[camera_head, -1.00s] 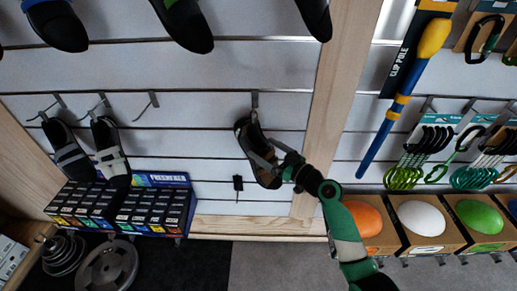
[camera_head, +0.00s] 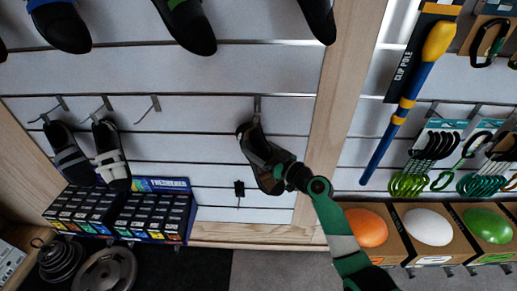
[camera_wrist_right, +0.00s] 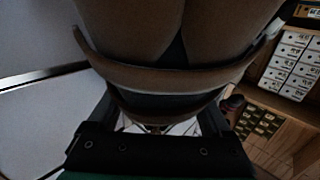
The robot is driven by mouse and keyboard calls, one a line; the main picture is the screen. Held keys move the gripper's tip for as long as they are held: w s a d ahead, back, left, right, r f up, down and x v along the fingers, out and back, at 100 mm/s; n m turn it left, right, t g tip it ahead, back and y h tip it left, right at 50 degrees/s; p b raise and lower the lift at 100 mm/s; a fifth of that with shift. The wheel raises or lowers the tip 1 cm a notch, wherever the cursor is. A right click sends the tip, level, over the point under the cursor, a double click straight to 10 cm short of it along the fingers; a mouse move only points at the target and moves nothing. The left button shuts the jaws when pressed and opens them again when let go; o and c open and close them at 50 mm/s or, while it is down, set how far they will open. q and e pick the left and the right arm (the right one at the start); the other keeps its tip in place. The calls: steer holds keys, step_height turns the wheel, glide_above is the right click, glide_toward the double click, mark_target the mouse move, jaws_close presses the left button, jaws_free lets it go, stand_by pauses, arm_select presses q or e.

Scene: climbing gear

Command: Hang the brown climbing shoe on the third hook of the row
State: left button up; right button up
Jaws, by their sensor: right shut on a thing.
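The brown shoe (camera_head: 258,158) is upright against the slatwall, its top at the hook (camera_head: 257,104) farthest right in the row. I cannot tell whether its loop is on that hook. My right gripper (camera_head: 283,178) is shut on the shoe's lower right side. In the right wrist view the brown shoe (camera_wrist_right: 180,35) fills the top, its pale-edged band (camera_wrist_right: 170,78) across the jaws; the fingertips are hidden. The third hook from the left (camera_head: 150,106) is empty. My left gripper is not in view.
Grey-strapped shoes hang on the first hook (camera_head: 58,105) and second hook (camera_head: 101,105). Freshener boxes (camera_head: 125,208) stand below them. The wall around the third hook is clear.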

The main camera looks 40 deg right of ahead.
mark_target(253, 150)
steer(key=shift+c, duration=0.9)
steer(key=shift+s+a+r+p, duration=0.15)
steer(key=shift+r+p, duration=0.45)
steer(key=shift+r, duration=0.1)
steer(key=shift+s+a+r+p, duration=0.15)
steer(key=shift+s+a+p, duration=0.35)
steer(key=shift+p, duration=0.15)
steer(key=shift+s+a+p, duration=0.75)
steer(key=shift+s+a, duration=0.05)
steer(key=shift+s, duration=0.1)
steer(key=shift+s+a+p, duration=0.35)
steer(key=shift+a+p, duration=0.05)
steer(key=shift+s+a+p, duration=0.5)
steer(key=shift+s+a, duration=0.25)
steer(key=shift+s, duration=0.05)
